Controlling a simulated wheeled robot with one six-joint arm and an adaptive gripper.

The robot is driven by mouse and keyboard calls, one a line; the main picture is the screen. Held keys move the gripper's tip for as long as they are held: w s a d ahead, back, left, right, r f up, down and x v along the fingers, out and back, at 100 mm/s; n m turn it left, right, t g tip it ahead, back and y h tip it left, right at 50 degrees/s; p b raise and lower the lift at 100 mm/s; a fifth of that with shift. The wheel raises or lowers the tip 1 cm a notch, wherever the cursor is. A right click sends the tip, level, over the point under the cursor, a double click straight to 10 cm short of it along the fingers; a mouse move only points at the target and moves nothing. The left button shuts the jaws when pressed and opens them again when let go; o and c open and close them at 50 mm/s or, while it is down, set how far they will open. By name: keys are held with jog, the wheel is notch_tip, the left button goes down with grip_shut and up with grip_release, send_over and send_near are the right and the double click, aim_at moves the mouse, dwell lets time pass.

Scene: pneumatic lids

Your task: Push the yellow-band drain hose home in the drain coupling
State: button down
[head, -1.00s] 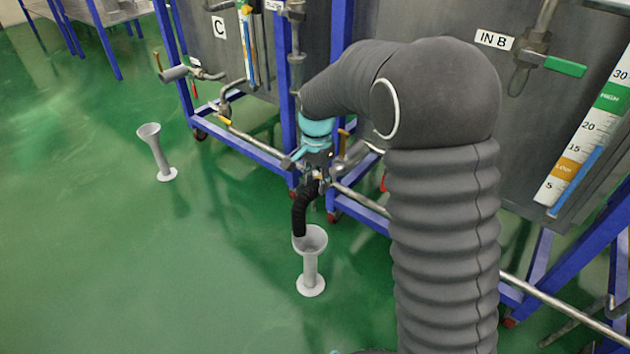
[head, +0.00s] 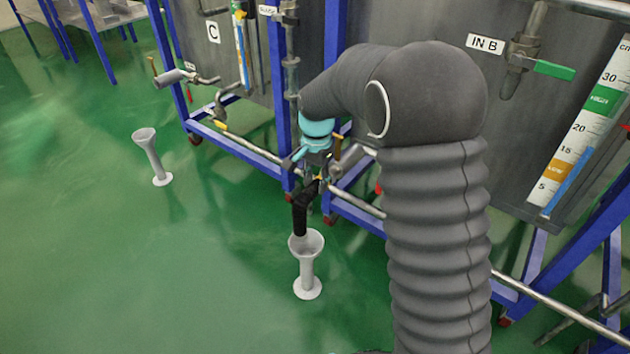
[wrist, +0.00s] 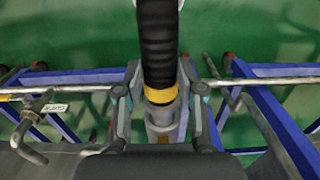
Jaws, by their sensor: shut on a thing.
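The black drain hose (head: 300,214) runs down from my gripper (head: 316,176) to the mouth of a pale funnel stand in the head view. In the wrist view the ribbed hose (wrist: 158,45) lies between the fingers of my gripper (wrist: 162,95), which is shut on it. Its yellow band (wrist: 160,95) shows between the fingers. Just past the band is a grey cylindrical part (wrist: 161,116), in line with the hose. I cannot tell whether this is the drain coupling, or how deep the hose sits. In the head view my gripper hides this spot.
The funnel stand (head: 307,270) is on the green floor under the hose. Another funnel stand (head: 152,157) is further left. Steel tanks on blue frames (head: 245,148) stand behind my gripper. A metal pipe with a valve (head: 350,160) is close to its right.

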jog(key=shift+w+d+p, duration=0.4)
jog(key=shift+w+d, duration=0.3)
jog(key=shift+w, duration=0.2)
jog(key=c, duration=0.6)
grip_release()
notch_tip(320, 180, up, 12)
dwell(0.4)
